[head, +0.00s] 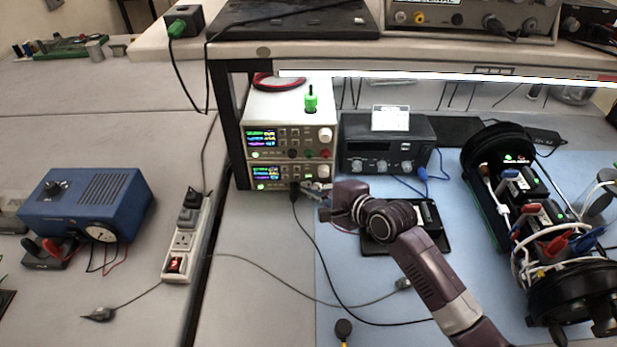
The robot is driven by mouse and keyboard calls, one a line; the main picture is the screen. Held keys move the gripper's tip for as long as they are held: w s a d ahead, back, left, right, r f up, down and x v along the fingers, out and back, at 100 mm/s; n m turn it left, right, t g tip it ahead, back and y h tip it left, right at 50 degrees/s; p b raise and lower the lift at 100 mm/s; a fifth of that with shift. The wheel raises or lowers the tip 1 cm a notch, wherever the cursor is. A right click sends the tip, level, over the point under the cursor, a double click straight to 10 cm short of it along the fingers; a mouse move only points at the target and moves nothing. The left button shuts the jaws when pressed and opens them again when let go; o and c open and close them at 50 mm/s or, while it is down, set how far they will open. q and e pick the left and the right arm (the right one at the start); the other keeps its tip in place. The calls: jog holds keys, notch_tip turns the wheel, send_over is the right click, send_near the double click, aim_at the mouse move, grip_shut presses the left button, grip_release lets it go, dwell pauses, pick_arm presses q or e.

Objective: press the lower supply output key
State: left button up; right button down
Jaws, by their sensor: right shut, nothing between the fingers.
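Two white power supplies are stacked under the shelf in the head view. The upper supply (292,118) has a lit display and a green plug on top. The lower supply (256,184) also has a lit display (265,172) and a green-lit key at its lower left. My right gripper (306,187) is shut and empty, close to the lower right part of the lower supply's front. It hides part of that panel, so I cannot tell whether it touches a key. A black plug (295,189) sits by the fingertips. My left gripper is not in view.
A black instrument (385,150) stands right of the supplies. The cylinder assembly (530,225) with cables lies at the right. A power strip (187,237) and a blue box (88,203) are on the left. Loose cables cross the bench in front.

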jog(key=shift+w, duration=0.2)
jog(key=shift+w, duration=0.3)
jog(key=shift+w, duration=0.35)
dwell(1.0)
jog(key=shift+s+r+p, duration=0.1)
jog(key=shift+s+p, duration=0.6)
jog(key=shift+p, duration=0.35)
jog(key=shift+s, duration=0.15)
